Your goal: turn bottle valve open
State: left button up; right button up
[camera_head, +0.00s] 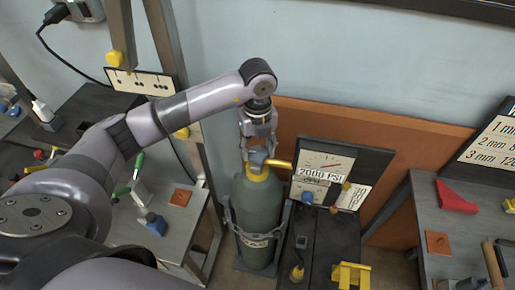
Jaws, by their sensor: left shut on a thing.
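A green gas bottle (257,212) stands upright in a dark metal holder. Its top has a yellow collar and a grey valve (258,158) with a yellow fitting (280,163) pointing right. My left gripper (257,148) points down from above and is shut on the bottle valve. The fingers cover part of the valve, so its turn position cannot be told. My right gripper is not in view.
A gauge board (324,165) reading 2000 PSI stands right of the bottle, above a dark cart with a yellow bracket (351,275). A grey bench (460,235) with a red block is at right. Another bench with tools is at left.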

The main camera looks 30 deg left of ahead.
pick_arm(q)
jog(key=n, duration=0.4)
jog(key=shift+n, duration=0.3)
jog(key=n+p, duration=0.1)
jog(key=n, duration=0.2)
jog(key=shift+r+n, duration=0.1)
jog(key=shift+n, duration=0.3)
jog(key=n, duration=0.3)
jog(key=shift+n+p, duration=0.3)
jog(key=shift+p, duration=0.1)
jog(key=shift+n+p, duration=0.55)
jog(key=shift+n, duration=1.25)
jog(key=o, duration=1.2)
